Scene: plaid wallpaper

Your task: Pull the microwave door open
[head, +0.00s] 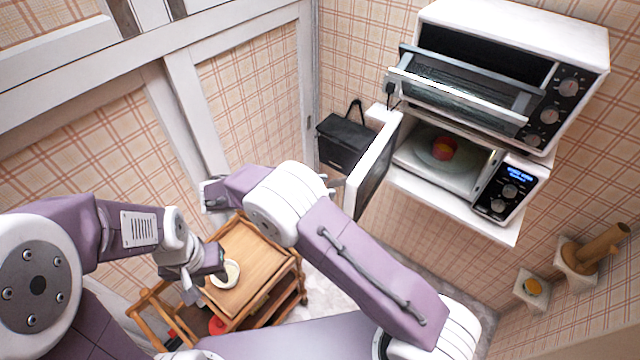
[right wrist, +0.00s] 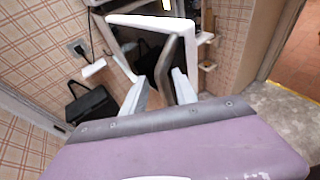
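The white microwave (head: 509,190) stands on the lower wall shelf, its cavity visible. Its door (head: 375,165) is swung far out to the left; the white frame also shows in the right wrist view (right wrist: 160,22). My right gripper (head: 335,186) is beside the door's outer side, mostly hidden by my arm. In the right wrist view its fingers (right wrist: 160,90) are apart, with the grey door handle (right wrist: 168,68) between them; a firm hold is not visible. My left gripper (head: 192,290) is low, away from the microwave.
A toaster oven (head: 585,40) with its glass door lowered is above the microwave. A black bag (head: 343,143) hangs on the wall left of the door. A wooden cart (head: 245,262) with a bowl (head: 227,273) is below. Small wall shelves are at right.

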